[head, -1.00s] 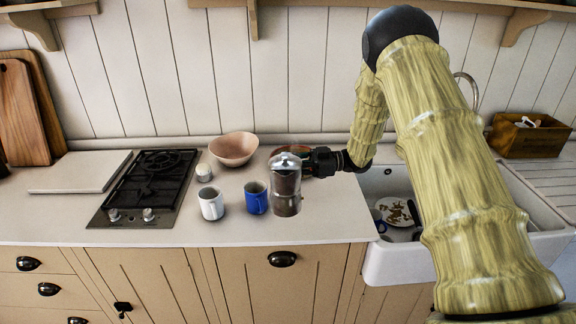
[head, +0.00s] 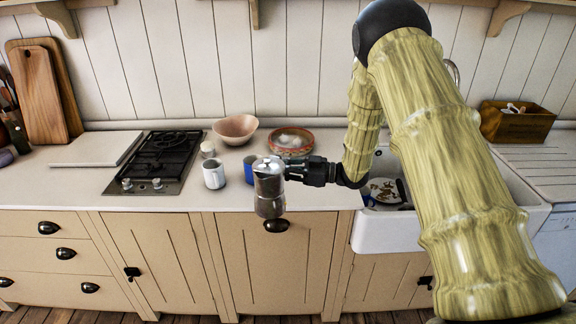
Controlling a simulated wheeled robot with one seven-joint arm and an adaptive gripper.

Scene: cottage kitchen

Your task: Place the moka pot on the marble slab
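The silver moka pot (head: 269,190) is held upright by my gripper (head: 284,170), in front of the counter's front edge, with the drawer and door fronts behind it in the head view. The gripper comes from the right and is shut on the pot's right side; its fingertips are partly hidden by the pot. The marble slab (head: 95,149) is a pale flat board lying on the counter left of the hob. Its top is bare. The pot is well to the right of the slab.
A black gas hob (head: 157,160) lies between slab and pot. A white mug (head: 214,174), a blue mug (head: 249,168), a small jar (head: 208,149), a pink bowl (head: 235,129) and a terracotta dish (head: 291,141) stand on the counter. The sink (head: 372,236) is at right.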

